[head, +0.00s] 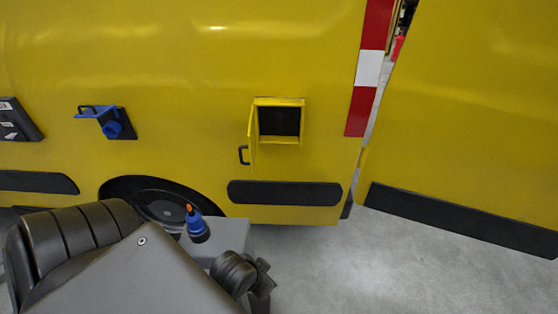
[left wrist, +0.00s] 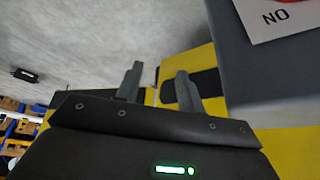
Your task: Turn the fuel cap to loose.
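A blue round knob (head: 112,128) sits on a dark plate on the side of the yellow vehicle, at the left in the head view, with a blue bar handle (head: 90,110) beside it. It looks like a cap, but I cannot tell for sure that it is the fuel cap. An open hatch (head: 302,122) shows a dark inside where I make out no cap. My left gripper (head: 263,278) is low in front of the vehicle, apart from both. In the left wrist view its two fingers (left wrist: 160,88) stand apart with nothing between them. My right gripper is not in view.
The hatch door (head: 251,140) stands open with a black handle (head: 243,155). A blue bottle-like thing with an orange tip (head: 195,222) stands on a grey box (head: 228,228). Another yellow panel (head: 470,110) is at the right. Grey floor (head: 370,265) is clear at lower right.

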